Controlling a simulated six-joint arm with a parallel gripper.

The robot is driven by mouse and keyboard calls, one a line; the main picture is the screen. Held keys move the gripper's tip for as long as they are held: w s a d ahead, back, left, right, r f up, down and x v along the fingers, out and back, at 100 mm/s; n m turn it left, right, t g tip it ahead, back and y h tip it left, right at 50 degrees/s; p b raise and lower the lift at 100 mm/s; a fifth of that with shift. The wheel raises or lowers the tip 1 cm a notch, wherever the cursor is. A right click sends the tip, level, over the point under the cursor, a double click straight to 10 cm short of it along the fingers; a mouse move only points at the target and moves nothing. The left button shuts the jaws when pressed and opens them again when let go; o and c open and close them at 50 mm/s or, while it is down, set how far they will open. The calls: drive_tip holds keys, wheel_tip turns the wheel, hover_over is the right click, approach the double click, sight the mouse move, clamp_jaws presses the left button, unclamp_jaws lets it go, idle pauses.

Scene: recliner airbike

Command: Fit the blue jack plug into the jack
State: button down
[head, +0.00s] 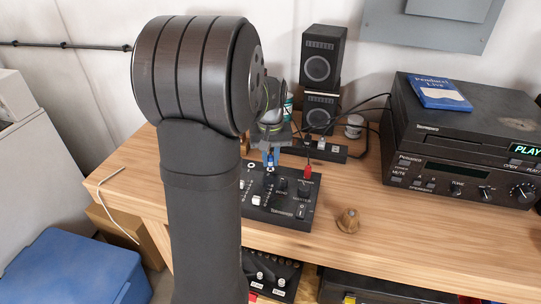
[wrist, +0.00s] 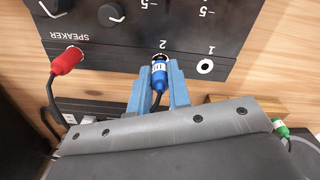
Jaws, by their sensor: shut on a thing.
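My gripper (wrist: 160,88) is shut on the blue jack plug (wrist: 159,74), with one light-blue finger on each side of it. The plug's front end is at the jack marked 2 (wrist: 159,57) on the black mixer (wrist: 120,50) and covers part of that jack's ring. I cannot tell whether the tip is inside it or how deep. The jack marked 1 (wrist: 205,66) beside it is empty. In the head view, my gripper (head: 270,159) is over the back edge of the mixer (head: 275,209); the arm hides the mixer's left part.
A red plug (wrist: 67,61) sits at the SPEAKER jack, left of the gripper in the wrist view. A green plug (wrist: 281,128) lies at the right. Speakers (head: 321,55), a power strip (head: 325,151), a stereo (head: 455,150) and a brown knob-like object (head: 348,221) are around the mixer.

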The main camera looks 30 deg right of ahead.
sight(270, 157)
drive_tip(key=shift+f, duration=0.7)
drive_tip(key=c, duration=1.3)
unclamp_jaws()
drive_tip(key=shift+o, duration=0.2)
wheel_tip(270, 157, up, 18)
drive_tip(key=shift+f, duration=0.25)
wheel_tip(270, 157, down, 17)
drive_tip(key=shift+f, duration=0.2)
drive_tip(key=shift+r, duration=0.1)
